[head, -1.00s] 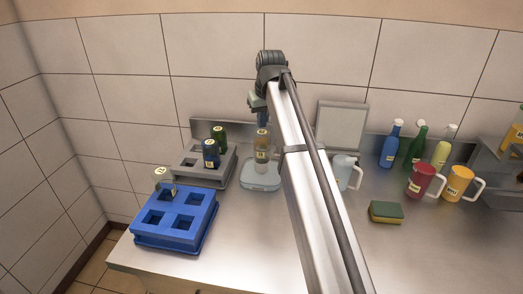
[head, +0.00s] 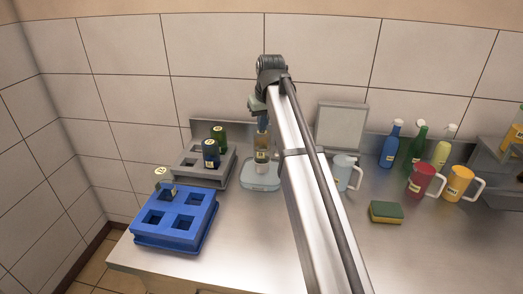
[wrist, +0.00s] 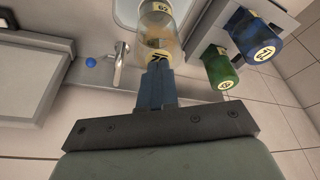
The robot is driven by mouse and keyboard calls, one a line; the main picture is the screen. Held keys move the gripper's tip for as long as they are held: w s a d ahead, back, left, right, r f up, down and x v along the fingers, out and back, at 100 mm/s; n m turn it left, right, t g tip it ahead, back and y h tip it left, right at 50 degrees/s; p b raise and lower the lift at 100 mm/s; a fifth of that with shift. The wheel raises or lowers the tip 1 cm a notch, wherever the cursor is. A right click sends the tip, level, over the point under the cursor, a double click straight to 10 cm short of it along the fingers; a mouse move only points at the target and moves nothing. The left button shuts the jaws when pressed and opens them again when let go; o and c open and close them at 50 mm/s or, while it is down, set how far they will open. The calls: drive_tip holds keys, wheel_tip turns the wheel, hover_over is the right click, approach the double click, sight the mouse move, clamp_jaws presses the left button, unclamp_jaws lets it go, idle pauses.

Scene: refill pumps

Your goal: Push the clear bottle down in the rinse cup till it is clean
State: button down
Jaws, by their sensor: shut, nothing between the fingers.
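The clear bottle (head: 261,157) with yellow labels stands upright in the pale rinse cup (head: 260,182), near the back of the steel counter. Its wall looks tinted amber in the wrist view (wrist: 158,28). My gripper (head: 262,143) points straight down over the bottle, fingers shut with nothing between them. In the wrist view the blue fingertips (wrist: 157,64) meet or overlap the bottle's top; exact contact is hard to tell. The bottle's lower part is hidden inside the cup.
A grey rack (head: 207,178) with a dark blue bottle (head: 211,154) and a green bottle (head: 218,135) stands close left. A blue rack (head: 176,218) holds another clear bottle (head: 164,181). A clear jug (head: 345,172) stands right, beyond my arm.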

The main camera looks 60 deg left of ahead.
drive_tip(key=shift+f, duration=1.05)
drive_tip(key=shift+r, duration=2.55)
drive_tip(key=shift+f, duration=0.2)
drive_tip(key=shift+f, duration=2.35)
drive_tip(key=shift+r, duration=2.5)
drive_tip(key=shift+f, duration=0.1)
